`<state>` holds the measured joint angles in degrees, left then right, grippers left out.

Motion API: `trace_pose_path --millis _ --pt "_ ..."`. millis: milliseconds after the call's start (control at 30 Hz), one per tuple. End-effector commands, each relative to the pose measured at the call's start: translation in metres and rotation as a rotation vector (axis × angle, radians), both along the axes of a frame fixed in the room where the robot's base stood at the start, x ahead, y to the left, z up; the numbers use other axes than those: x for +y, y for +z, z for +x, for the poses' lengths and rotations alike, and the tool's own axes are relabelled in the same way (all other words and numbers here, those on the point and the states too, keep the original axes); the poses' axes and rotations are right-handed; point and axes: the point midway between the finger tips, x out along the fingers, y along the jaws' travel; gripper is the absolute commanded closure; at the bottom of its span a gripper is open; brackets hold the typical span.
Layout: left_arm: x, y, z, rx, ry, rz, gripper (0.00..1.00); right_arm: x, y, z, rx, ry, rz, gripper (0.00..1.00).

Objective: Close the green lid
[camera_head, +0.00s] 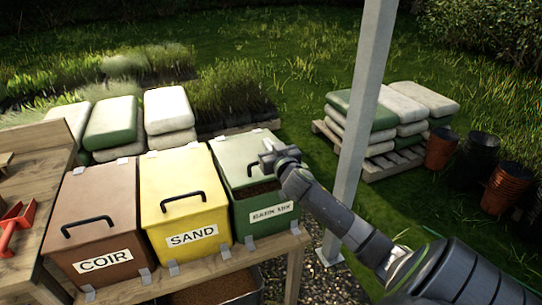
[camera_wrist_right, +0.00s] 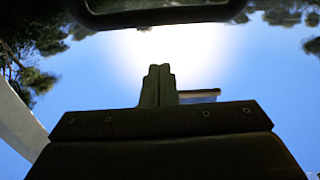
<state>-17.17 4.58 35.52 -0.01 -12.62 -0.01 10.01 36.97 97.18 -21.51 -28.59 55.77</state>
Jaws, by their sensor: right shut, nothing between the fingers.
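The green lid (camera_head: 232,152) sits on the green bin (camera_head: 266,224), the rightmost of three bins. The lid is partly raised; dark mix (camera_head: 256,191) shows in the gap beneath its front edge. Its dark handle (camera_head: 252,168) is partly covered by my right gripper (camera_head: 265,160), which is at the right part of the lid; I cannot tell whether they touch. In the right wrist view my right gripper's fingers (camera_wrist_right: 158,84) are together with nothing between them, against bright sky. My left gripper is not in view.
A yellow SAND bin (camera_head: 186,220) and a brown COIR bin (camera_head: 95,228) stand closed on the wooden bench (camera_head: 215,265). A grey post (camera_head: 355,130) rises right of the green bin, near my right arm. Stacked bags (camera_head: 350,108) and pots (camera_head: 440,148) stand behind.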

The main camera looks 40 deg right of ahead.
Motion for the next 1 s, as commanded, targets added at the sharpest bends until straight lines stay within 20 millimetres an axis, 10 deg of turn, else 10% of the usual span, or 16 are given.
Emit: trace_pose_path --millis 1000 --pt "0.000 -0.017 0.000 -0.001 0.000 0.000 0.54 0.004 -0.055 -0.015 0.000 0.000 -0.001 1.00"
